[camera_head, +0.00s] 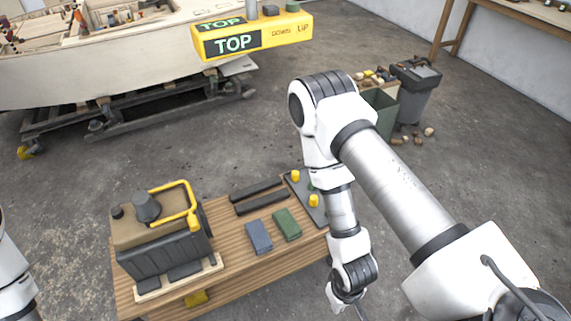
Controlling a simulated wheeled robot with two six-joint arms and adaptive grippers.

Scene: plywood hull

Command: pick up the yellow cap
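Two small yellow pieces, which look like caps, stand on a dark plate at the right end of the wooden bench (235,262). One yellow cap (295,175) is near the plate's back edge, and the other yellow cap (314,201) is nearer to me. I cannot tell which one the task names. My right arm hangs just right of the plate. My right gripper (345,300) is low, beyond the bench's right end and apart from both caps; its fingertips are too unclear to read. Only a bit of my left arm shows at the left edge; its gripper is out of view.
A brown and black case (165,240) with a yellow handle stands on the bench's left. Dark bars (260,197), a blue block (258,237) and a green block (287,224) lie mid-bench. A yellow TOP box (285,38) is at the top. Bins (414,85) stand behind right.

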